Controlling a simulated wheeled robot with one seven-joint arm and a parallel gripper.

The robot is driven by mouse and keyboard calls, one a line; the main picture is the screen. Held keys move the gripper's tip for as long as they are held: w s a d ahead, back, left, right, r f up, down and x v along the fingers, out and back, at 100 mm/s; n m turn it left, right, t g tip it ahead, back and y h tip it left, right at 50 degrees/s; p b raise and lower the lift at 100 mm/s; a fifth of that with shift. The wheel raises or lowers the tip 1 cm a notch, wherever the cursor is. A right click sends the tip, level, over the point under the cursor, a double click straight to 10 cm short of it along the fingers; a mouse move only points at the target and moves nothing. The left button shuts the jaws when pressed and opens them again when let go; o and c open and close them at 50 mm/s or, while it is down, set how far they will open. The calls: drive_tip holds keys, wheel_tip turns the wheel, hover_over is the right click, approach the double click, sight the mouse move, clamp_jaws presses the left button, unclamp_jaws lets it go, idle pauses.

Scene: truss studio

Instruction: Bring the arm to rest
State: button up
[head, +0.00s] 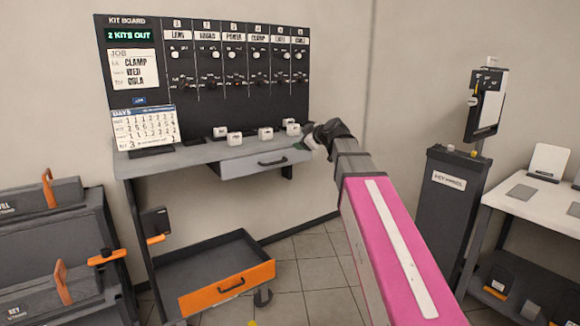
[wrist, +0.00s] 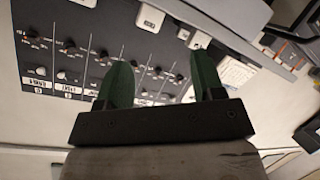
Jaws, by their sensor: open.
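My arm (head: 385,235), with a pink link and a white stripe, reaches from the lower right towards the desk. My gripper (head: 308,143) is at the desk's right end, close to small white blocks. In the wrist view its two dark green fingers (wrist: 160,78) stand wide apart with nothing between them. The kit board (head: 235,65) shows behind them there, turned over. Whether a fingertip touches the desk cannot be told.
The desk (head: 190,155) holds several white blocks (head: 235,138) and a day calendar (head: 146,127). A dark pedestal (head: 450,205) and a white table (head: 530,208) stand right. Grey shelving (head: 50,225) is at left.

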drive_tip(key=s+d+f+m+g+h, duration=0.1)
drive_tip(key=s+d+f+m+g, duration=0.15)
drive_tip(key=f, duration=0.65)
drive_tip(key=s+d+f+m+g+h, duration=0.1)
drive_tip(key=s+d+f+m+h, duration=0.2)
drive_tip(key=f, duration=0.7)
drive_tip(key=s+d+f+m+g, duration=0.15)
drive_tip(key=s+f, duration=0.25)
drive_tip(key=f, duration=0.5)
drive_tip(key=s+d+f+m+g+h, duration=0.2)
drive_tip(key=s+d+f+m+g, duration=0.1)
drive_tip(key=s+f, duration=0.5)
drive_tip(key=s+d+f+m+g+h, duration=0.2)
drive_tip(key=s+d+f+m, duration=0.2)
drive_tip(key=s+f, duration=0.4)
wheel_tip(320, 180, down, 2)
drive_tip(key=shift+f+m+g+h, duration=0.1)
drive_tip(key=shift+m+g+h, duration=0.3)
drive_tip(key=shift+m, duration=0.1)
drive_tip(key=shift+s, duration=0.15)
